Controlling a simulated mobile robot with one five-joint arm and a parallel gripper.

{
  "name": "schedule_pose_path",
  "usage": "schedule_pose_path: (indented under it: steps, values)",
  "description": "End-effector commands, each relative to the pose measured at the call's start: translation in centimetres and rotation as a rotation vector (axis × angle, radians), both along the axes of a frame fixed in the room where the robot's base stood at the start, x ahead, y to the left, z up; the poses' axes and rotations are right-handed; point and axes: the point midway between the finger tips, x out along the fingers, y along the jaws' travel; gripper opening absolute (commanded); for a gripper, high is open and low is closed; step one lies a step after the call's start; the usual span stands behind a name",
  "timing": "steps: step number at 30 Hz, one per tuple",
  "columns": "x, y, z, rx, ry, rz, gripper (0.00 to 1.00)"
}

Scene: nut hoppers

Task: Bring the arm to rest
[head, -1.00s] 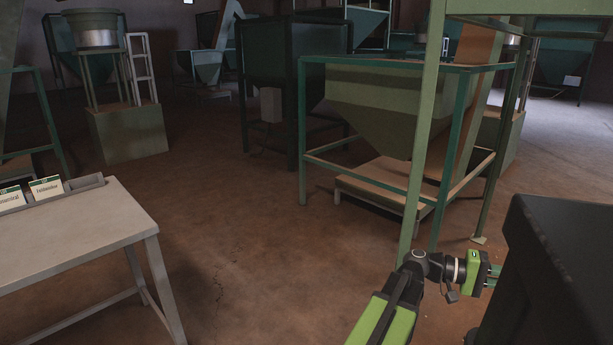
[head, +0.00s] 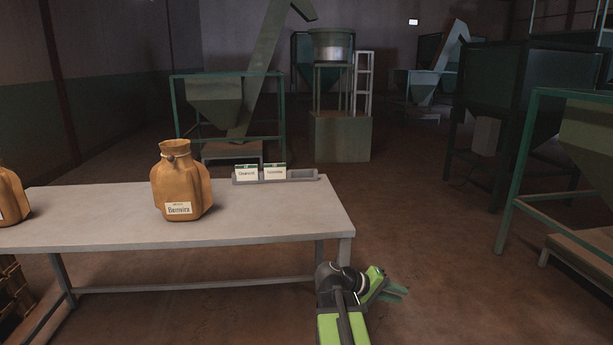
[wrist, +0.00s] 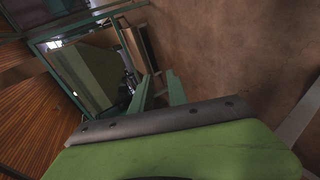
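My gripper (head: 397,291) is held out at the end of my green and black arm, low and just right of the table's front right corner, over bare floor. In the wrist view its two green fingers (wrist: 158,88) stand apart with nothing between them, so it is open and empty. The wrist is bent, and the fingers point to the right in the head view.
A pale table (head: 110,215) stands ahead on the left. Green hoppers stand behind and right. Open floor (head: 440,250) lies right of the table.

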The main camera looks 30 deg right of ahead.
Motion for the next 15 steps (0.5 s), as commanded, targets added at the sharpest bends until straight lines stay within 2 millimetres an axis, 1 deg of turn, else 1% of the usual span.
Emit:
schedule_pose_path:
  steps: [1,2,3,5,6,8,9,10,11,12,14,15]
  values:
    - [2.9,3.6,-1.1,0.048,-0.022,0.062,0.20]
    - [4.4,5.7,-1.8,0.080,-0.034,0.093,0.20]
    - [6.3,8.6,-2.7,0.125,-0.049,0.136,0.20]
    - [8.7,13.1,-4.1,0.197,-0.070,0.198,0.20]
    - [10.1,16.2,-5.0,0.247,-0.081,0.237,0.20]
    - [11.7,20.9,-6.4,0.328,-0.093,0.291,0.20]
    - [12.5,23.9,-7.2,0.381,-0.100,0.325,0.20]
    - [13.0,26.1,-7.8,0.421,-0.103,0.346,0.20]
    - [13.3,28.0,-8.3,0.461,-0.106,0.365,0.20]
    - [13.6,30.6,-9.0,0.512,-0.108,0.387,0.20]
    - [13.8,34.1,-9.9,0.587,-0.111,0.414,0.20]
    - [13.7,36.2,-10.4,0.638,-0.112,0.427,0.20]
